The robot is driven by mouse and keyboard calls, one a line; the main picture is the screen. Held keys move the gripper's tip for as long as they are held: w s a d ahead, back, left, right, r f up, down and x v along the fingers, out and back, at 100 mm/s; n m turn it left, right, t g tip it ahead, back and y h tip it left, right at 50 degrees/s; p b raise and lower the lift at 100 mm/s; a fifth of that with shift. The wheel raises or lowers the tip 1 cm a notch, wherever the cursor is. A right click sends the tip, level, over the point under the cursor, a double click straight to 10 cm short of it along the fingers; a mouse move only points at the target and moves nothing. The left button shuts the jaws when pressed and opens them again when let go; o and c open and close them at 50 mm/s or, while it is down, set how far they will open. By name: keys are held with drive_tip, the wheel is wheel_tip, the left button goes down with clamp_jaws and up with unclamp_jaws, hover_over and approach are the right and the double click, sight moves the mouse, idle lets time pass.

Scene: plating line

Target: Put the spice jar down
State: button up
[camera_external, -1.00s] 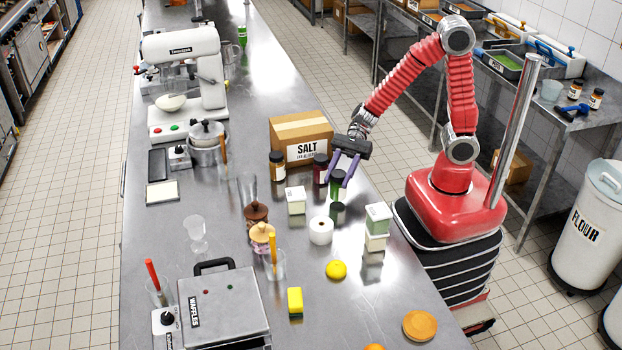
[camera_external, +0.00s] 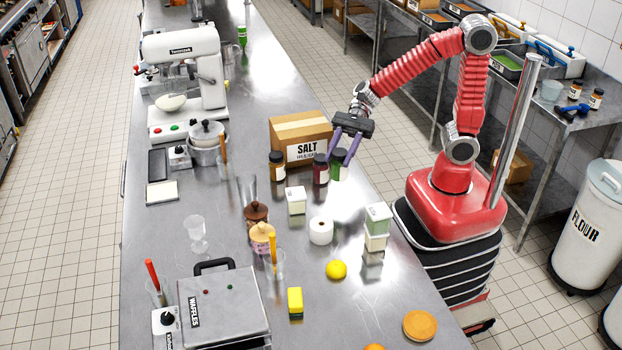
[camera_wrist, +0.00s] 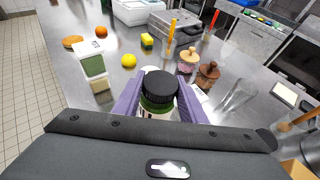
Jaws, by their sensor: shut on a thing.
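The spice jar (camera_external: 339,171) has a black lid and green contents. It is upright between the purple fingers of my gripper (camera_external: 342,157), over the right side of the steel counter by the salt box. In the wrist view the jar (camera_wrist: 158,90) sits in the middle, a finger on each side, its black lid facing the camera. My gripper is shut on it. The lower part of the jar is mostly hidden in the wrist view. I cannot tell whether its base touches the counter.
A dark red jar (camera_external: 320,169) stands close left of the held jar, and an amber jar (camera_external: 277,166) farther left. The salt box (camera_external: 301,138) is behind them.

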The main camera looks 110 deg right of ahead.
idle(0.4)
drive_tip(key=w+d+r+m+t+h, duration=0.1)
drive_tip(key=d+r, duration=0.3)
drive_tip(key=d, duration=0.6)
drive_tip(key=w+d+r+m+t+h, duration=0.1)
drive_tip(key=d+r, duration=0.4)
drive_tip(key=d, duration=0.5)
drive_tip(key=w+d+r+m+t+h, duration=0.1)
drive_tip(key=w+d+r+m+h, duration=0.1)
drive_tip(key=d, duration=0.8)
wheel_tip(320, 180, up, 2)
drive_tip(key=shift+r+m+t+h, duration=0.2)
drive_tip(key=shift+m+t+h, duration=0.1)
drive_tip(key=shift+m+h, duration=0.2)
wheel_tip(320, 180, down, 6)
drive_tip(key=shift+f, duration=0.15)
drive_tip(key=shift+f, duration=0.1)
drive_tip(key=shift+f, duration=1.8)
